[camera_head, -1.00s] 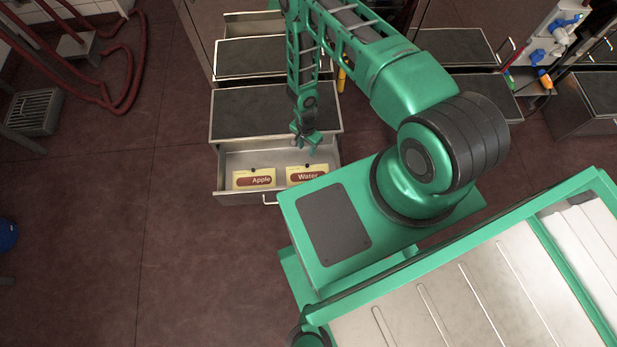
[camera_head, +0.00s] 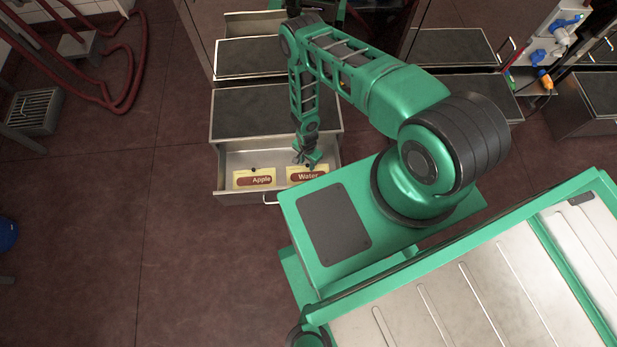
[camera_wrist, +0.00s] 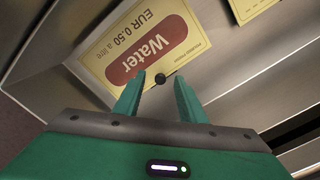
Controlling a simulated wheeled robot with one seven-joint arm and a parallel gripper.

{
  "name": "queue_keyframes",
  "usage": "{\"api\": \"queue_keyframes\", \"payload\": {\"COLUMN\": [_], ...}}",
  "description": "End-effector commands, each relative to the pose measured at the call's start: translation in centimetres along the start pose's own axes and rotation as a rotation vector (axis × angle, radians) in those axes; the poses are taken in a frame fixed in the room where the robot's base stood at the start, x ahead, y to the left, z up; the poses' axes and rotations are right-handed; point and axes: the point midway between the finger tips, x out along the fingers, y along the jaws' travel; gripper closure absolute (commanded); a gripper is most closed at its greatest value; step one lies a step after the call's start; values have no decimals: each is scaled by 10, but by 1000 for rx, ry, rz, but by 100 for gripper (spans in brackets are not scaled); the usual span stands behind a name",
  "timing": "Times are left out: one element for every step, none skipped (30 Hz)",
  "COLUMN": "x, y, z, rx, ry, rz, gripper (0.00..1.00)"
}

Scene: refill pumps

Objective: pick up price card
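Two yellow price cards with red labels lie in an open metal drawer (camera_head: 222,180). The Apple card (camera_head: 255,180) is on the left and the Water card (camera_head: 300,181) on the right. My gripper (camera_head: 309,164) is over the back edge of the Water card. In the wrist view, the Water card (camera_wrist: 120,42) lies just ahead of my gripper (camera_wrist: 160,82), its small dark knob (camera_wrist: 158,79) between the two green fingertips. The fingers are apart. I cannot tell whether they touch the knob. A corner of a second yellow card (camera_wrist: 246,8) shows at the top.
The drawer's walls stand close around the cards, with a handle (camera_head: 271,200) at its front. A dark cabinet top (camera_head: 262,112) is behind the drawer. Red hoses (camera_head: 128,80) lie on the floor at left. The floor left of the drawer is clear.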

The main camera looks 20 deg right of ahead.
Motion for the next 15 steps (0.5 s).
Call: {"api": "queue_keyframes", "payload": {"x": [6,10,13,15,16,17,18,18,18,18,18,18,18,18,18], "y": [-1,-1,0,-1,-1,-1,-1,-1,-1,-1,-1,-1,-1,-1,-1], "z": [0,0,0,0,0,-1,-1,-1,-1,-1,-1,-1,-1,-1,0], "rx": [-1,-1,-1,-1,-1,-1,-1,-1,-1,-1,-1,-1,-1,-1,-1], "ry": [1,1,1,1,1,1,1,1,1,1,1,1,1,1,1], "rz": [-1,0,0,0,0,0,0,-1,-1,-1,-1,-1,-1,-1,-1], "gripper": [63,63,63,63,63,63,63,63,63,63,63,63,63,68,77]}}
